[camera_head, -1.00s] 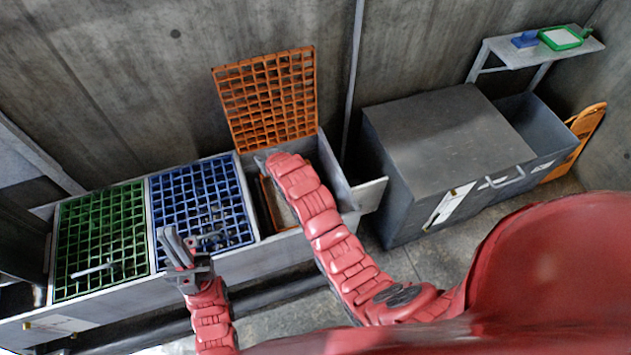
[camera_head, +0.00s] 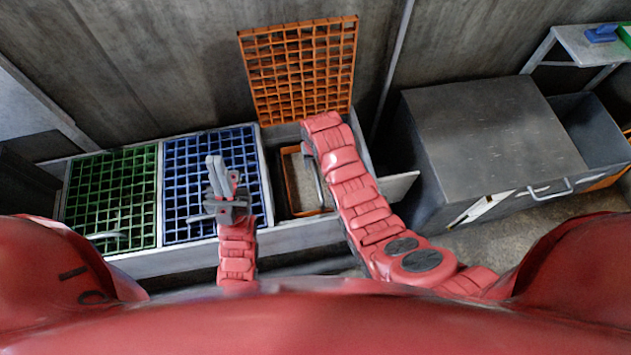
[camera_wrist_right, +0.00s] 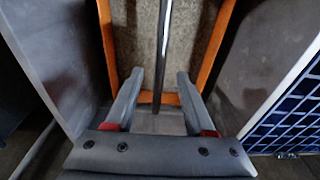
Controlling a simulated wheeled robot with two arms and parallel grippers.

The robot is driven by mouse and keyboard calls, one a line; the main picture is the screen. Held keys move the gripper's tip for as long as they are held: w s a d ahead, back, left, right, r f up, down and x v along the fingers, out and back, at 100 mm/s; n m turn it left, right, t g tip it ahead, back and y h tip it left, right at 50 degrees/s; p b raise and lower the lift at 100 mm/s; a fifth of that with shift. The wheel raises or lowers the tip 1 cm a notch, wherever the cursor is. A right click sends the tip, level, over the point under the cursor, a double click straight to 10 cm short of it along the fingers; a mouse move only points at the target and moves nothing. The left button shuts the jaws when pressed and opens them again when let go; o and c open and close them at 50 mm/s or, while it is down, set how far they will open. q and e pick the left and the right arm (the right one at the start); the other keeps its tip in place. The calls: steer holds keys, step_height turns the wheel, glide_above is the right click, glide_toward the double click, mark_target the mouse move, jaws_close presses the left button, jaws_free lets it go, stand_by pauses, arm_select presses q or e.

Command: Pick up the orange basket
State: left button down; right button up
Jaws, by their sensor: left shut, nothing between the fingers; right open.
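The orange basket (camera_head: 290,178) sits inside the open right compartment of the long grey bin. Its orange rim (camera_wrist_right: 213,50) and speckled inside also show in the right wrist view. A thin dark handle bar (camera_wrist_right: 163,55) runs across the basket, between the open, empty fingers of my right gripper (camera_wrist_right: 160,75). The fingers do not visibly grip the bar; their exact height relative to it is unclear. In the head view my right arm hides most of that gripper and the basket's right side. My left gripper (camera_head: 220,180) is shut and empty above the blue grate.
The orange grate lid (camera_head: 298,70) stands raised behind the compartment. The blue grate (camera_head: 195,160) and green grate (camera_head: 115,185) lie closed to the left. Compartment walls (camera_wrist_right: 55,60) flank the basket closely. A grey compactor box (camera_head: 485,135) stands at the right.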

steer(key=shift+w+a+f, duration=0.1)
steer(key=shift+w+f, duration=0.05)
steer(key=shift+f, duration=0.9)
steer(key=shift+w+f, duration=0.15)
steer(key=shift+f, duration=0.85)
steer(key=shift+w+f+b, duration=0.15)
steer(key=shift+f+b, duration=0.2)
steer(key=shift+f, duration=0.9)
steer(key=shift+w+f+b, duration=0.1)
steer(key=shift+f+b, duration=0.2)
steer(key=shift+f, duration=0.9)
steer(key=shift+c, duration=0.3)
jaws_close()
